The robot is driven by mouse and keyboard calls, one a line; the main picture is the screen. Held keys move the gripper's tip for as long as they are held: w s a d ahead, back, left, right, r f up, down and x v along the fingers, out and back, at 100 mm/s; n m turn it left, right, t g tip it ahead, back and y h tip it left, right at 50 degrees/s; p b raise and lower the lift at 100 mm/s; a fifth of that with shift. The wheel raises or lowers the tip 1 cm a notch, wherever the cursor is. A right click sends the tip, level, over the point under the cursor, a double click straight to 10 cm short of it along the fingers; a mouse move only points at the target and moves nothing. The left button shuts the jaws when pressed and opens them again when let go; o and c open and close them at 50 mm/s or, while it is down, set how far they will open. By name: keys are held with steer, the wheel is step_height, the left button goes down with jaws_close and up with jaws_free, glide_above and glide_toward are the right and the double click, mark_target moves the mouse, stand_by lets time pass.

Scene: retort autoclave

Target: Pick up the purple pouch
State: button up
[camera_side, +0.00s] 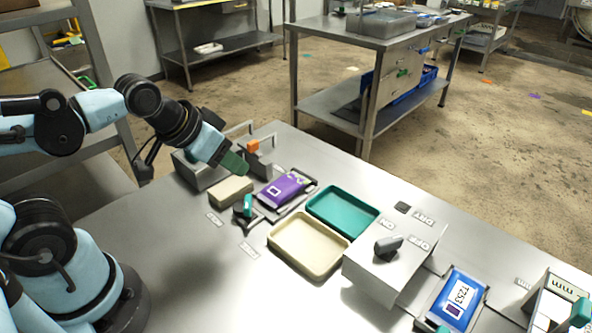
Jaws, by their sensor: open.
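The purple pouch (283,187) lies flat on a small metal plate (310,185) at the back middle of the steel table. It has a white label on its top. My gripper (237,165) is above and left of the pouch in the picture, at the end of my blue arm, open and with nothing visible in it. The gap between its fingers is hard to make out from this side. I see no contact between my gripper and the pouch.
A beige block (231,191) and a green-handled tool (246,210) lie left of the pouch. A teal tray (343,212) and cream tray (309,247), both empty, sit to its right. A switch box (388,260) and blue pouch (460,296) are further right. The front-left tabletop is clear.

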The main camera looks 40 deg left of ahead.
steer(key=o, duration=1)
steer(key=g, duration=0.7)
glide_above(287, 182)
steer(key=f, duration=0.6)
steer(key=shift+d+f, duration=0.3)
steer(key=shift+a+f, duration=0.15)
steer(key=shift+f, duration=1.25)
steer(key=shift+a+f, duration=0.15)
steer(key=shift+f, duration=1.25)
